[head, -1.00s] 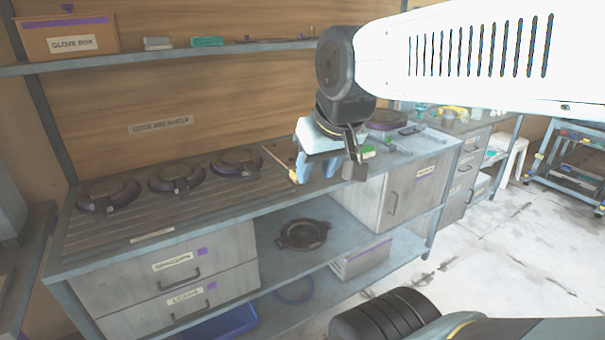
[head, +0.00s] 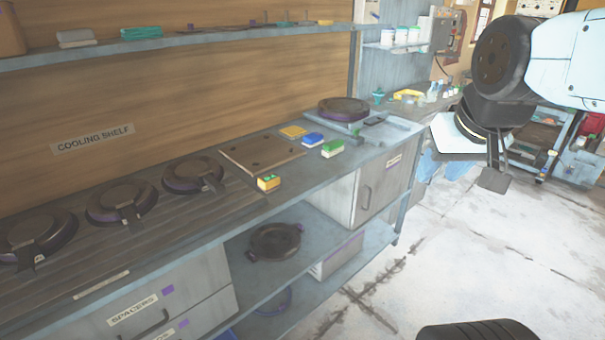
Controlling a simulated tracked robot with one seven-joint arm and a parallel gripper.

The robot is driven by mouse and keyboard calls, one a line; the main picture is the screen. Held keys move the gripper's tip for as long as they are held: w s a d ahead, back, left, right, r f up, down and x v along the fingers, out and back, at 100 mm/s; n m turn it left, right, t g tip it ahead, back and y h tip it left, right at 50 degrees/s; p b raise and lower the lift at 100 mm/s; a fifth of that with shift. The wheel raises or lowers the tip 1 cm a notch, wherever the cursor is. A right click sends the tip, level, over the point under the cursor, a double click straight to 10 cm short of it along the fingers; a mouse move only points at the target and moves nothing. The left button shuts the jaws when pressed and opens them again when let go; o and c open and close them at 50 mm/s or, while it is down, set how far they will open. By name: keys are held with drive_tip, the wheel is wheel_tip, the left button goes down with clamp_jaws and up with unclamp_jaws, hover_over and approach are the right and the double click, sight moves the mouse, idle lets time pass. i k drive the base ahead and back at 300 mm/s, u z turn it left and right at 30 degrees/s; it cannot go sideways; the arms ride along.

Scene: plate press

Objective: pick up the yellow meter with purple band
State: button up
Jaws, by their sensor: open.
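A small yellow block (head: 268,183) with green on top sits near the front edge of the bench. A flatter yellow piece (head: 293,131) lies farther back, beside a dark flat board. Either could be the yellow meter; I cannot make out a purple band on either.
A blue block (head: 313,139) and a green block (head: 332,148) stand on the bench near the dark board (head: 261,154). Several round dark presses (head: 122,201) line the left. A shelf (head: 190,45) runs above. The floor at right is open.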

sight(268, 183)
drive_tip(key=u, duration=0.7)
drive_tip(key=i, duration=0.1)
drive_tip(key=z, duration=1.8)
drive_tip(key=k, duration=1)
drive_tip(key=u, duration=2.4)
drive_tip(key=k, duration=0.1)
drive_tip(key=z, duration=0.55)
drive_tip(key=i, duration=1)
drive_tip(key=z, duration=0.05)
